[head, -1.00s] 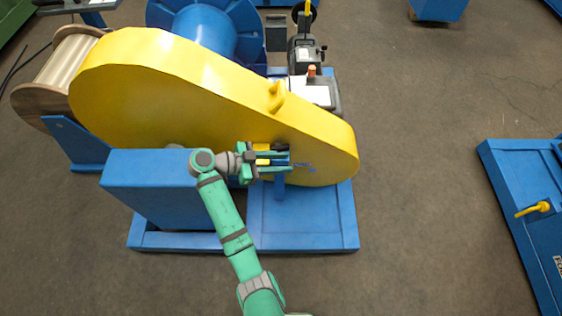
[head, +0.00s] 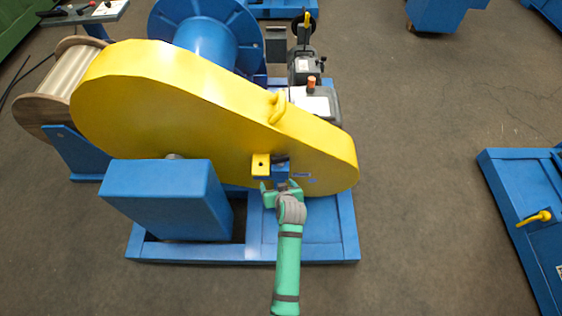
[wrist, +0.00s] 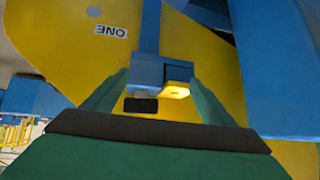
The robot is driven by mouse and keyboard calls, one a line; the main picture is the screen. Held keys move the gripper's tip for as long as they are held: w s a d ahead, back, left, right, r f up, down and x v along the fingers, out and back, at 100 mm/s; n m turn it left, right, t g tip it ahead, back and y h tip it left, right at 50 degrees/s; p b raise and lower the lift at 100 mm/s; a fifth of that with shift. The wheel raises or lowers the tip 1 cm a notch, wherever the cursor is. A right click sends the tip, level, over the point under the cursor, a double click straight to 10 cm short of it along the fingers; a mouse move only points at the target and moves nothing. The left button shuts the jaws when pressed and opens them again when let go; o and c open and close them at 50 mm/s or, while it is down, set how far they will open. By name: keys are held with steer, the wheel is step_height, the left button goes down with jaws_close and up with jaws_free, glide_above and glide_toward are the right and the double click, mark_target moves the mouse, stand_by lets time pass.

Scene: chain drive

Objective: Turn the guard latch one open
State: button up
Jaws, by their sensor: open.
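The guard latch one is a small yellow block (head: 261,165) at the top of a blue post (head: 281,172), against the lower side of the yellow guard (head: 190,105). A dark piece sits beside the yellow block. In the wrist view the latch's yellow part (wrist: 178,80) shows next to a blue block (wrist: 147,72). My gripper (head: 280,186) is open just below the latch, pointing at the guard. In the wrist view its green fingers stand either side, with a dark rectangular piece (wrist: 140,105) low between them. I cannot tell any contact.
A small label reading ONE (wrist: 111,31) is on the guard, upside down in the wrist view. A blue box (head: 165,185) stands left of my gripper on the blue base frame (head: 245,253). A yellow handle (head: 277,107) stands on the guard's top edge.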

mark_target(281, 160)
steer(key=d+r+n+t+y, duration=0.1)
steer(key=d+r+t, duration=0.3)
steer(key=r, duration=0.2)
steer(key=x, duration=1)
steer(key=shift+w+a, duration=0.1)
steer(key=shift+w, duration=0.05)
steer(key=c, duration=1.1)
